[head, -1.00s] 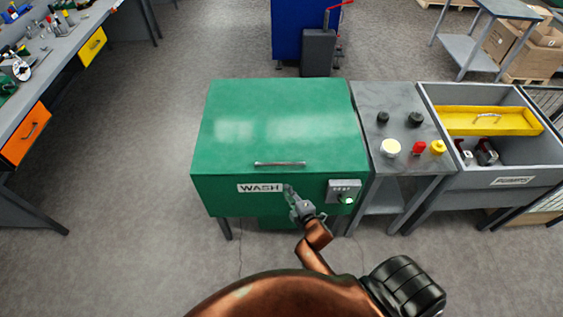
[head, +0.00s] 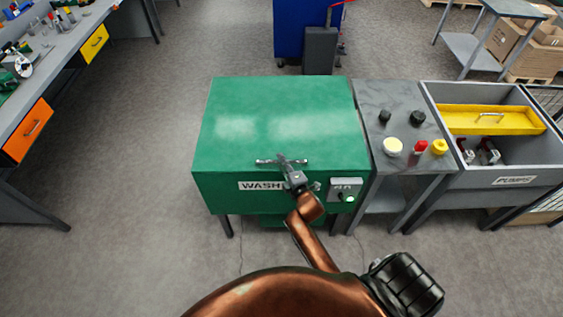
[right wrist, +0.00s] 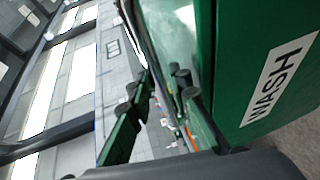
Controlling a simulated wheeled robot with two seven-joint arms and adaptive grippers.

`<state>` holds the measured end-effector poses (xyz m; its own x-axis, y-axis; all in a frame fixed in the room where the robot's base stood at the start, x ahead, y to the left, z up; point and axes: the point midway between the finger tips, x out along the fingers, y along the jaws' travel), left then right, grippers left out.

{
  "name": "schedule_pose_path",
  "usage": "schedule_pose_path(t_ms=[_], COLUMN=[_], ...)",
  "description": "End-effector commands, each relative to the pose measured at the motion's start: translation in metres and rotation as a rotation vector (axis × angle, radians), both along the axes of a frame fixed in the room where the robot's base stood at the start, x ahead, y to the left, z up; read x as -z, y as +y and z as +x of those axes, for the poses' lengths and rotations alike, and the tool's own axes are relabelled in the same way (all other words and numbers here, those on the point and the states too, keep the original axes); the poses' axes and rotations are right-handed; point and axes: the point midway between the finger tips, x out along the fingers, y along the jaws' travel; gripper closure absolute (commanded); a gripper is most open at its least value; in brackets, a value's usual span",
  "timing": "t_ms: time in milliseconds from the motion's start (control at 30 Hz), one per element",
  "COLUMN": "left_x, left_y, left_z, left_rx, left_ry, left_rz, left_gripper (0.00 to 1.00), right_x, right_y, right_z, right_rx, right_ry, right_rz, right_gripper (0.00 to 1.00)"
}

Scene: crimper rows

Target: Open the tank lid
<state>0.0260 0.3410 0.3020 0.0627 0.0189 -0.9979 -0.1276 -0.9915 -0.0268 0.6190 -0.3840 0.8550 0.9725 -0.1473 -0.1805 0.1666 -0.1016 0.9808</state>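The green wash tank has its flat lid (head: 280,110) closed. A thin metal bar handle (head: 265,161) lies near the lid's front edge. The WASH label (head: 258,185) is on the front face; it also shows in the right wrist view (right wrist: 275,82). My right gripper (head: 284,160) is at the handle, its fingers reaching over the front edge. In the right wrist view the two fingers (right wrist: 160,80) stand apart, beside the tank's front. I cannot tell whether the handle lies between them. My left gripper is not in view.
A control box (head: 345,190) with a green knob is on the tank's front right. A grey side table (head: 400,110) with several knobs and small parts stands right of it, then a PUMPS bin (head: 530,168). A workbench (head: 60,60) is at left. Floor left of the tank is clear.

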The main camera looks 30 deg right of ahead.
Motion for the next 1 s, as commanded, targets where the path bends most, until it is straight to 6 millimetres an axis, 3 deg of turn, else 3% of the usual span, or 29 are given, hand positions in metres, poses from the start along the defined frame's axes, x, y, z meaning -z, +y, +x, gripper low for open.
schedule_pose_path(t_ms=[167, 433, 1000], left_x=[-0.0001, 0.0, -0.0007], left_y=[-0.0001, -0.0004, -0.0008], left_z=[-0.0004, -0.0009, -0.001], left_rx=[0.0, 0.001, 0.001], left_ry=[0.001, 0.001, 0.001], left_rz=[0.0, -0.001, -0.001], left_gripper=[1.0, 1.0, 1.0], right_x=[0.0, 0.0001, -0.0002], right_y=[-0.0001, 0.0001, 0.0003], right_z=[-0.0002, -0.0004, -0.0005], right_rx=[0.0, 0.0, 0.0], right_ry=[0.0, 0.0, 0.001], right_rz=[0.0, 0.0, 0.001], right_gripper=[0.82, 1.0, 1.0])
